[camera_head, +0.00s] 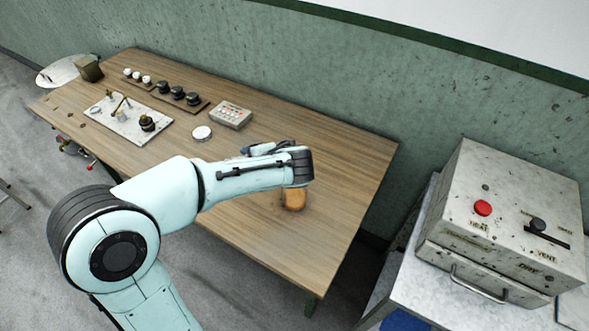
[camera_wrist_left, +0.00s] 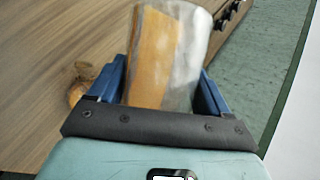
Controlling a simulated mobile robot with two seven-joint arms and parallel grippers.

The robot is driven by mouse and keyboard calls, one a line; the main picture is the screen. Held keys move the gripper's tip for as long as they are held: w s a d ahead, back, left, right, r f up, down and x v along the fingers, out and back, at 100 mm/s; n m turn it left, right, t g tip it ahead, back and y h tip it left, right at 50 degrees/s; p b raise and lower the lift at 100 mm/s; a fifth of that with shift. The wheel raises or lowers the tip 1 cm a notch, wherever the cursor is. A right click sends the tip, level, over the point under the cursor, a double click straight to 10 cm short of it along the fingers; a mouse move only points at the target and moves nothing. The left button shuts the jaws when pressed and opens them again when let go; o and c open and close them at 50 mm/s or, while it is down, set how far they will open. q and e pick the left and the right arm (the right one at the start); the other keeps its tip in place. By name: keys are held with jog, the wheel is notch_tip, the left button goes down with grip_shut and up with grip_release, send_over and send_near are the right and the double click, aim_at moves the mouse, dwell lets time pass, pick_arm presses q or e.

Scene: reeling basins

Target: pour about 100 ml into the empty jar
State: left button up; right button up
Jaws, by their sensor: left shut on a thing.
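My left gripper (camera_wrist_left: 160,85) is shut on a clear, greyish vessel (camera_wrist_left: 187,58) with a tan-orange band showing through one side. In the head view my left arm reaches over the table and mostly hides the gripper and vessel. A small orange-brown rounded thing (camera_head: 293,199) stands on the table just below my wrist. A similar brown thing shows left of the fingers in the wrist view (camera_wrist_left: 77,92). I cannot tell whether it is the empty jar. My right gripper is out of view.
The wooden table (camera_head: 345,165) carries a button box (camera_head: 231,114), a white round dish (camera_head: 202,133), a white board with fittings (camera_head: 118,120) and rows of knobs (camera_head: 178,93). A heater box (camera_head: 505,225) stands at the right. The table's right end is clear.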

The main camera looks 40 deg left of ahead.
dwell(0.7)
pick_arm(q)
jog(key=shift+s+a+r+t, duration=0.1)
jog(key=shift+r+t, duration=0.1)
jog(key=shift+t, duration=0.1)
jog(key=shift+s+a+f+n+h+b, duration=0.15)
jog(key=shift+s+f+n+h+b, duration=0.1)
jog(key=shift+f+n+h+b, duration=0.3)
jog(key=shift+s+f+t+h, duration=0.25)
jog(key=shift+t, duration=0.25)
jog(key=shift+w+f+t+h+b, duration=0.35)
jog(key=shift+f+b, duration=0.25)
jog(key=shift+b, duration=0.4)
jog(key=shift+s+n+t+b, duration=0.2)
jog(key=shift+n+t+b, duration=0.05)
jog(key=shift+b, duration=0.05)
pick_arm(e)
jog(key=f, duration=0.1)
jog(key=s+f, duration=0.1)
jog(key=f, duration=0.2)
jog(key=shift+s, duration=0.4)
pick_arm(q)
jog(key=shift+w, duration=0.15)
